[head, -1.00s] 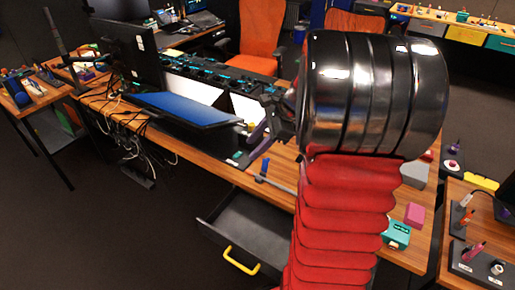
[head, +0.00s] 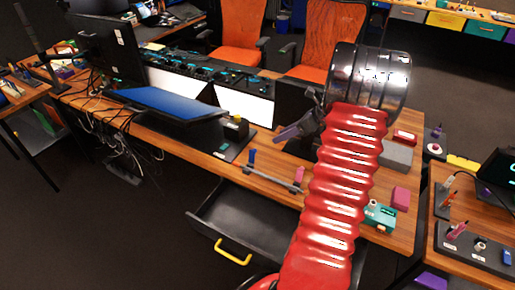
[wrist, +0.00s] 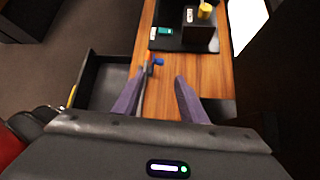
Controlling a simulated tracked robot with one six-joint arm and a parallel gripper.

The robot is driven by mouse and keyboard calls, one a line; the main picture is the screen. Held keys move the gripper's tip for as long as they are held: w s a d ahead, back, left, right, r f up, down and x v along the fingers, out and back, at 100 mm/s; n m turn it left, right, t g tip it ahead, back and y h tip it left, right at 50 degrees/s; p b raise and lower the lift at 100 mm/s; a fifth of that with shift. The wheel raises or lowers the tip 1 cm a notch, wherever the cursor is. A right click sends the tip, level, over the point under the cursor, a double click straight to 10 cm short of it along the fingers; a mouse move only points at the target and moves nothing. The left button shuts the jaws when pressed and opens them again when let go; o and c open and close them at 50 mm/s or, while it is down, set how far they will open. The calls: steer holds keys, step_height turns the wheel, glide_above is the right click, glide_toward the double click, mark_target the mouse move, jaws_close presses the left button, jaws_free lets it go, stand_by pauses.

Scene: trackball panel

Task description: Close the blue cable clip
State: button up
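The blue cable clip (head: 251,157) stands up from a thin grey rail (head: 270,177) on the front part of the wooden desk. In the wrist view a small blue piece (wrist: 158,62), apparently the same clip, shows just beyond my fingertips. Whether its latch is open is too small to tell. My gripper (head: 290,130) is above the desk, to the right of the clip in the head view. In the wrist view my gripper (wrist: 158,84) has its two purple fingers spread wide with nothing between them.
An open black drawer (head: 255,222) with a yellow handle (head: 233,252) juts out below the desk edge. A pink piece (head: 299,175) stands at the rail's right end. A dark box with a yellow top (head: 236,127), a tilted blue screen (head: 165,101) and a teal box (head: 380,214) are nearby.

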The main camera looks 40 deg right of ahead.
mark_target(255, 149)
steer(key=x, duration=1.3)
steer(key=shift+w+a+f, duration=0.2)
steer(key=shift+w+f, duration=0.05)
steer(key=shift+c, duration=0.2)
steer(key=shift+d, duration=0.15)
steer(key=c, duration=0.9)
